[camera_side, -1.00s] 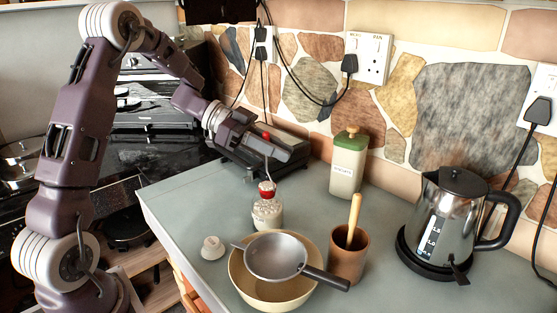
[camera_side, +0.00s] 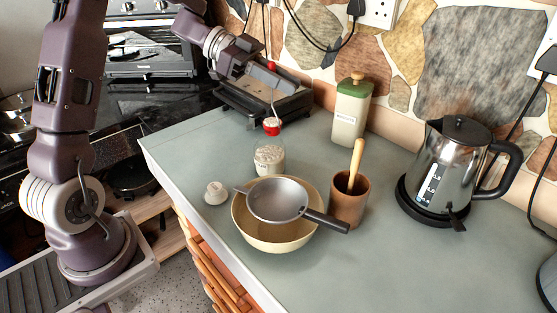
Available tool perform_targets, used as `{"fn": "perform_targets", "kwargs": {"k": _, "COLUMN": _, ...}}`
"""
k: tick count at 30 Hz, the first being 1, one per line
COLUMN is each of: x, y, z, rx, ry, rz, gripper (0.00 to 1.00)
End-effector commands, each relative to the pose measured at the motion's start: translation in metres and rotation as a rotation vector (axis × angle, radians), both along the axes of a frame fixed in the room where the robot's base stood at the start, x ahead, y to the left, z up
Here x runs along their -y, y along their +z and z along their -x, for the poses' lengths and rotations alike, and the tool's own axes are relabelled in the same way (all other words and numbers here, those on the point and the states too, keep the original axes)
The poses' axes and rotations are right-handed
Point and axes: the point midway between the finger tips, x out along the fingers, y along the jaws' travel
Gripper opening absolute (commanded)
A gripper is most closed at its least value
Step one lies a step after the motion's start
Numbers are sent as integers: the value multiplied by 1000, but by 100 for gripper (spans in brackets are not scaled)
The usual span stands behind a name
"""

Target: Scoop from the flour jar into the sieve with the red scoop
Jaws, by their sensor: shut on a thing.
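My gripper (camera_side: 272,76) is shut on the handle of the red scoop (camera_side: 272,128), at the upper middle of the side view. The handle is a thin rod with a red ball at its top, and the red cup hangs below. The cup is just above the mouth of the flour jar (camera_side: 269,158), with white showing at its top. The jar is clear glass with white flour inside. The sieve (camera_side: 276,200), a grey metal bowl with a dark handle, lies across a cream bowl (camera_side: 270,236) in front of the jar. The sieve looks empty.
A white lid-like piece (camera_side: 215,193) lies left of the bowl. A brown pot (camera_side: 349,200) with a wooden-handled tool stands right of the sieve. A green-lidded canister (camera_side: 351,112) stands behind, and a kettle (camera_side: 453,170) at right.

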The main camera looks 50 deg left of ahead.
Motion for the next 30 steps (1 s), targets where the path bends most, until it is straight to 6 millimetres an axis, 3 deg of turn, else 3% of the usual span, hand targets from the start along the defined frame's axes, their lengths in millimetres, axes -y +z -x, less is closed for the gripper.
{"fn": "perform_targets", "kwargs": {"k": 5, "x": 61, "y": -7, "z": 26, "rx": 4, "ry": -299, "rz": -6, "gripper": 0}}
{"fn": "perform_targets", "kwargs": {"k": 9, "x": 109, "y": -12, "z": 61, "rx": 4, "ry": -601, "rz": -7, "gripper": 0}}
{"fn": "perform_targets", "kwargs": {"k": 12, "x": 132, "y": -15, "z": 85, "rx": 2, "ry": -788, "rz": -4, "gripper": 0}}
{"fn": "perform_targets", "kwargs": {"k": 18, "x": 149, "y": -16, "z": 110, "rx": -3, "ry": -971, "rz": 2, "gripper": 0}}
{"fn": "perform_targets", "kwargs": {"k": 30, "x": 148, "y": -16, "z": 113, "rx": 21, "ry": -974, "rz": 3, "gripper": 0}}
